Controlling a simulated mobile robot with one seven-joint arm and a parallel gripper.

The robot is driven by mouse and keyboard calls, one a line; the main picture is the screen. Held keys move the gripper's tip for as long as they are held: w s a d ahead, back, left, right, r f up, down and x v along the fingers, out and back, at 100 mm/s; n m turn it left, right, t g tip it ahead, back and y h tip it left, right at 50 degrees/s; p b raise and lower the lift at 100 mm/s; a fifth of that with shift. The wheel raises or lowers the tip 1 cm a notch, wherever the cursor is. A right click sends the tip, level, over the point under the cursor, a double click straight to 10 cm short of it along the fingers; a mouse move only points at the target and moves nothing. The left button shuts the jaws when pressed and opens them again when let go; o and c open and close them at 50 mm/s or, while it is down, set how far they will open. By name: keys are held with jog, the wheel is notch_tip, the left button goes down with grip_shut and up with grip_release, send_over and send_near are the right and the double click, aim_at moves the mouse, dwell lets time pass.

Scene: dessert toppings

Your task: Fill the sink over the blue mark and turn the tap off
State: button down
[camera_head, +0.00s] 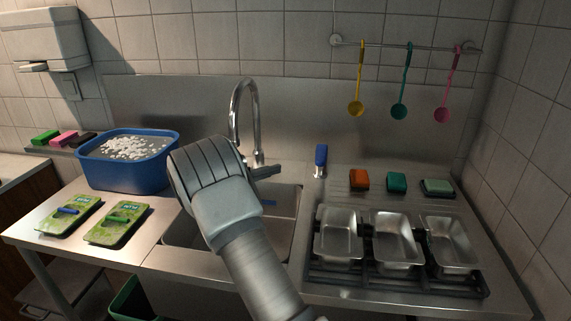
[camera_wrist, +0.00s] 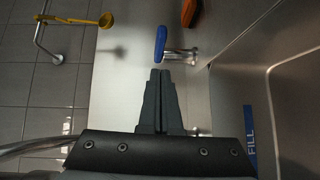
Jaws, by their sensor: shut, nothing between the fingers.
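The metal sink (camera_head: 295,222) is set in the counter, partly hidden behind my arm. A blue mark (camera_head: 270,203) is on its inner wall; in the wrist view the mark (camera_wrist: 250,135) reads "FILL". I cannot make out a water level or a stream. The curved chrome tap (camera_head: 243,100) stands behind the sink. Its blue-topped handle (camera_head: 321,155) stands to the right; the wrist view shows the handle (camera_wrist: 160,42) just beyond my fingertips, apparently with a small gap. My gripper (camera_wrist: 160,72) is shut and empty; in the head view my gripper (camera_head: 276,171) points right, towards the handle.
A blue tub (camera_head: 130,172) with white pieces in water stands left of the sink. Two green packs (camera_head: 118,224) lie before it. Metal trays (camera_head: 396,240) sit on a black rack at right. An orange sponge (camera_head: 359,180) lies near the handle. Ladles (camera_head: 399,108) hang on the wall.

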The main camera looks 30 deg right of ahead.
jog(key=w+a+f, duration=0.1)
jog(key=w, duration=0.1)
send_near(321, 155)
jog(key=w+d+f, duration=0.2)
jog(key=d, duration=0.1)
jog(key=shift+s+d+r+n+t, duration=0.2)
jog(key=shift+s+d+n+t, duration=0.1)
jog(key=shift+s+d+t, duration=0.1)
jog(key=shift+b, duration=0.3)
jog(key=s+d+b, duration=0.5)
jog(key=d+b, duration=0.5)
jog(key=b, duration=0.4)
jog(key=shift+s, duration=0.35)
jog(key=shift+d+r, duration=0.1)
jog(key=shift+d, duration=0.1)
